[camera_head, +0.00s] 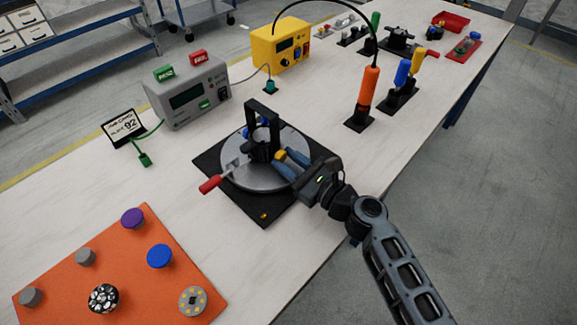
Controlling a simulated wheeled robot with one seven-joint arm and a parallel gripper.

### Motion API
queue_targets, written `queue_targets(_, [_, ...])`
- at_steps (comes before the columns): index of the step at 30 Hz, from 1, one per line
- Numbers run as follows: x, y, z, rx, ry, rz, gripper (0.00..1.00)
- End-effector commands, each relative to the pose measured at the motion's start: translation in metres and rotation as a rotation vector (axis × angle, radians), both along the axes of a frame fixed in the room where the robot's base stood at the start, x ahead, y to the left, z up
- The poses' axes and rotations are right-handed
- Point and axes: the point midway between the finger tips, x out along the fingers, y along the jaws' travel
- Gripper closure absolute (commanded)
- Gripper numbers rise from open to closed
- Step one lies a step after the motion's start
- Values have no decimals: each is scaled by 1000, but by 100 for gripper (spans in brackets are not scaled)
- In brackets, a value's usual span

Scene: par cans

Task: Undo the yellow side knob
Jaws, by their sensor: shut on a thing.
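The yellow side knob (281,154) sits on the right side of a black upright fixture (254,118). The fixture stands on a round grey metal disc (240,180) over a black square base (224,194). My gripper (282,160) reaches in from the right, its blue-grey fingers on either side of the knob and shut on it. The fingers hide part of the knob and its shaft. A blue part shows on the fixture's far left side.
A red-handled tool (211,184) crosses the disc's left edge. An orange board (60,263) with several knobs lies at front left. A grey meter (188,95) and yellow box (281,44) stand behind. An orange-handled tool (368,90) stands upright at right.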

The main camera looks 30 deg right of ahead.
Motion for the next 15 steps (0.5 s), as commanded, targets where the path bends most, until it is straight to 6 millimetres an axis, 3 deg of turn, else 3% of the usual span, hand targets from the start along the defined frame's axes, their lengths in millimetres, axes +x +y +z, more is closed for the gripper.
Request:
queue_targets(5, [0, 0, -1, -107, -34, -1, 98])
queue_targets(13, [0, 0, 0, -113, -36, 0, 98])
queue_targets(14, [0, 0, 0, -113, -36, 0, 67])
queue_targets(15, [0, 0, 0, -113, -36, 0, 63])
